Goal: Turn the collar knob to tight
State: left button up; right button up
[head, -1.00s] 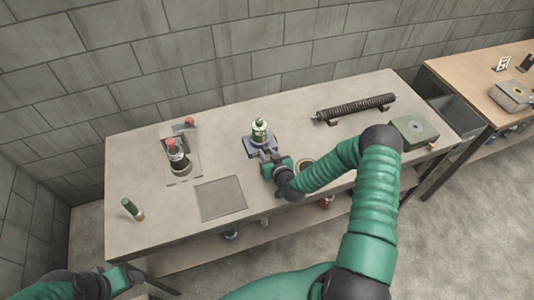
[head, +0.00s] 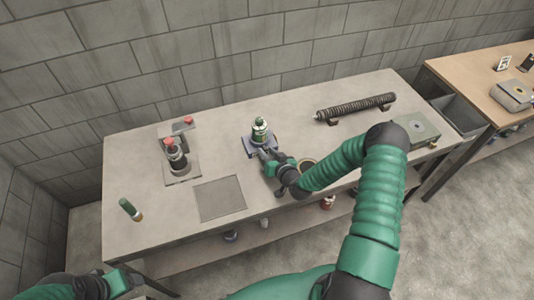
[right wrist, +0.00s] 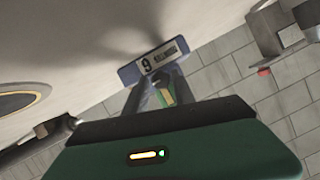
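A green and white upright piece (head: 260,129) stands on a blue-grey holder (head: 250,148) at the middle of the workbench. I cannot make out which part is the collar knob. My right gripper (head: 266,154) is at the near side of the holder. In the right wrist view the gripper's fingers (right wrist: 160,88) point at the holder's label plate (right wrist: 158,60), marked 9. A small green and tan piece (right wrist: 166,92) shows between the fingers; whether they grip it is unclear. My left gripper (head: 134,280) is at the lower left, away from the bench top.
A brick wall stands behind.

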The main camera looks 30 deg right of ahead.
jog(key=shift+o, duration=1.3)
jog(key=v, duration=1.6)
jog(key=shift+s, duration=0.4)
